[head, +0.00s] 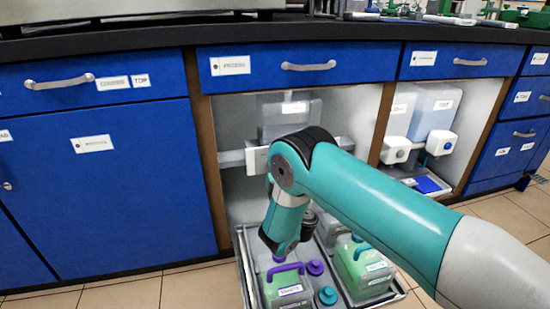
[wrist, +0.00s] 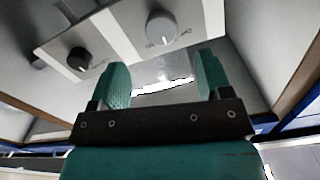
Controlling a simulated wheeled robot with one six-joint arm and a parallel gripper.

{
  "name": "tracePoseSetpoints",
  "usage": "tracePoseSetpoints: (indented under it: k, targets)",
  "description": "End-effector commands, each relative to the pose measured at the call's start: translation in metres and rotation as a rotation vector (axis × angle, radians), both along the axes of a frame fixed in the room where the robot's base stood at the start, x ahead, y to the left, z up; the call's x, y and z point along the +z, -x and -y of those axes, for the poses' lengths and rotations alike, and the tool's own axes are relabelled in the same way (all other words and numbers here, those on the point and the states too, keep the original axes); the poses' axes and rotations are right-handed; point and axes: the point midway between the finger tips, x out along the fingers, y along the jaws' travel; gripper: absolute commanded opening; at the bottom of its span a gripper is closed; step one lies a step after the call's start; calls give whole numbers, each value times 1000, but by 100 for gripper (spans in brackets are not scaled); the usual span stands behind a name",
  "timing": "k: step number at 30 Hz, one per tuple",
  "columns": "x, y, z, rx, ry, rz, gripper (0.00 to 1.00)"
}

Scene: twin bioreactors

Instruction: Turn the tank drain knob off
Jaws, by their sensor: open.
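In the wrist view a light panel carries two knobs: a pale round knob (wrist: 161,28) with small marks beside it, and a black knob (wrist: 79,58) to its left. I cannot read which one is the tank drain knob. My gripper (wrist: 163,75) is open and empty, its two teal fingers apart. The pale knob shows just beyond the gap between them, not gripped. In the head view the panel (head: 255,160) sits below a clear tank (head: 290,115) in the open cabinet, mostly hidden behind my arm. The fingers are hidden there.
Below the tank, a grey tray (head: 245,272) holds green-filled containers, one with a purple handle (head: 286,268). Wooden cabinet posts stand on the left (head: 203,150) and right (head: 384,125). The right bay holds tanks with white boxes (head: 396,150). The tiled floor (head: 120,290) at left is clear.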

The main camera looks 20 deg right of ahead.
Motion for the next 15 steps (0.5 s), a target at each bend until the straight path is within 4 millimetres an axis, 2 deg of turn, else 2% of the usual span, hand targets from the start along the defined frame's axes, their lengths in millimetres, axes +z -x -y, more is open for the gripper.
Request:
tracePoseSetpoints:
  k: [3,15]
  targets:
    - [6,-17,0,1,-4,4,72]
    - [-1,-65,0,0,-2,2,72]
